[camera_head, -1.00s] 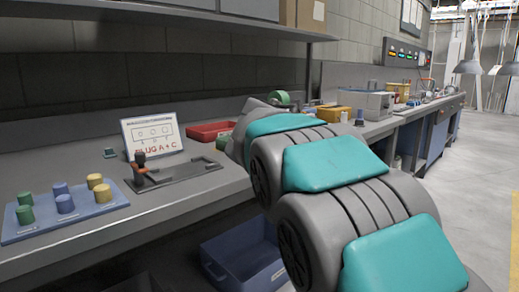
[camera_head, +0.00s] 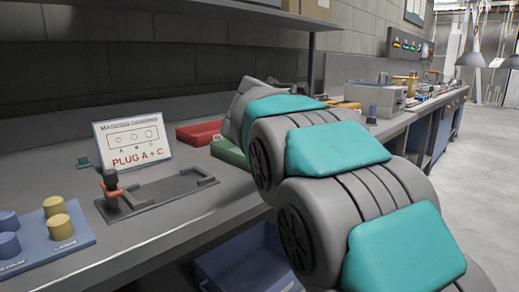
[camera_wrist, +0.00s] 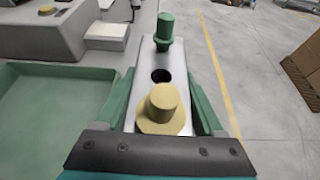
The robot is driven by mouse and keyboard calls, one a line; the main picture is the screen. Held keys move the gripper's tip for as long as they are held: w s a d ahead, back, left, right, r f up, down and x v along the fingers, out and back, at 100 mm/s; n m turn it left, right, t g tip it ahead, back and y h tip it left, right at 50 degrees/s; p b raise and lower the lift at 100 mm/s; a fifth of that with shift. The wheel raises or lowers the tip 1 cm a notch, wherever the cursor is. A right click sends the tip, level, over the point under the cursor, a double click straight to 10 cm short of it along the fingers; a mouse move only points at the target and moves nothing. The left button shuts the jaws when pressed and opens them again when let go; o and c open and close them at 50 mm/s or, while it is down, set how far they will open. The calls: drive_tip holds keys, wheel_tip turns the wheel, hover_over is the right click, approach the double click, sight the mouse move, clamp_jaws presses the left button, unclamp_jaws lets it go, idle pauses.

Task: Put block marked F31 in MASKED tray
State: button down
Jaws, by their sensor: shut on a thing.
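My gripper (camera_wrist: 163,92) is shut on a grey metal block (camera_wrist: 178,68) in the wrist view, one green finger on each side. A yellow plug (camera_wrist: 163,105) sits in its near end and a green plug (camera_wrist: 165,30) in its far end. The middle hole (camera_wrist: 161,76) is open. No F31 mark is legible. A green tray (camera_wrist: 50,110) is left of the block, and its visible inside is empty. In the head view a green tray (camera_head: 228,152) is partly behind my arm, which hides my gripper. I cannot read a MASKED label.
A red tray (camera_head: 199,133) stands behind the green one. A sign (camera_head: 132,145) reading "PLUG A + C" stands behind a clamp fixture (camera_head: 165,191). A plug board (camera_head: 70,242) with blue and yellow plugs is at left. A blue crate (camera_head: 250,265) is below the bench.

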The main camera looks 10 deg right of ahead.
drive_tip(key=w+a, duration=0.4)
drive_tip(key=w+a+f, duration=0.1)
drive_tip(key=w+a, duration=0.6)
drive_tip(key=shift+w+a+f, duration=0.15)
drive_tip(key=shift+w+a, duration=0.15)
drive_tip(key=shift+w, duration=0.05)
drive_tip(key=shift+a+f, duration=0.1)
drive_tip(key=shift+f, duration=0.15)
drive_tip(key=shift+f+b, duration=0.3)
drive_tip(key=shift+f, duration=1.15)
drive_tip(key=shift+f, duration=0.1)
unclamp_jaws()
drive_tip(key=shift+f, duration=0.15)
drive_tip(key=p+v, duration=0.1)
drive_tip(key=v, duration=1.1)
